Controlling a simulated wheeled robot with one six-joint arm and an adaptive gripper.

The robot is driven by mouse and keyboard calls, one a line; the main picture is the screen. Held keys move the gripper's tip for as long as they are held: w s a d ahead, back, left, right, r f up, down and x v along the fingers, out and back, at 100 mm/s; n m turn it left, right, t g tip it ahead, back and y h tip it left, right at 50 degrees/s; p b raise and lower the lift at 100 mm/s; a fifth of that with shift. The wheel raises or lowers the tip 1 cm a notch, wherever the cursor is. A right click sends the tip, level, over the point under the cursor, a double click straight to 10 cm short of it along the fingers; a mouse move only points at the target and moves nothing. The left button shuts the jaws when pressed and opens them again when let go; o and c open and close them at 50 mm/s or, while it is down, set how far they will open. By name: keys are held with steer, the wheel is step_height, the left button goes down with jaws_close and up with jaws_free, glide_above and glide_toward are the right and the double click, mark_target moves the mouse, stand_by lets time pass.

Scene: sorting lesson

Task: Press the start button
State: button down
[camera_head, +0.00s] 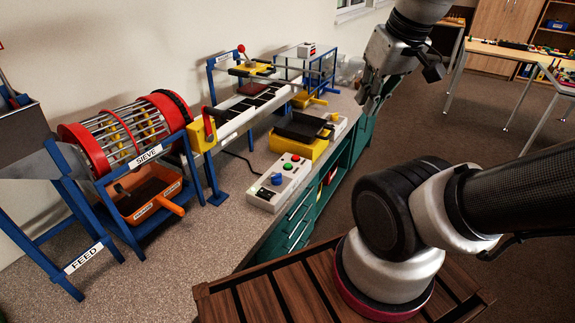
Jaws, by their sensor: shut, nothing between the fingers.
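A pale control box (263,197) lies on the counter at the middle of the view. It carries a green button (288,166), a red button (296,158) and a blue knob (276,179). Its labels are too small to read, so I cannot tell by text which button is start. My gripper (368,106) hangs at the upper right, fingers pointing down and shut with nothing in them. In the picture it is above and to the right of the control box, apart from it.
A yellow machine with a black tray (300,127) stands just behind the control box. A conveyor (255,102) runs along the wall. A red-ended sieve drum (128,132) with an orange tray (150,207) stands at left. Green drawers (297,228) are under the counter.

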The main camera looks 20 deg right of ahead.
stand_by(0.4)
steer(key=m+t+y, duration=0.2)
steer(key=m+y, duration=0.5)
steer(key=m, duration=1.1)
glide_above(287, 167)
step_height(287, 167, down, 23)
steer(key=shift+w, duration=0.1)
steer(key=shift+n, duration=0.3)
steer(key=shift+f, duration=4.35)
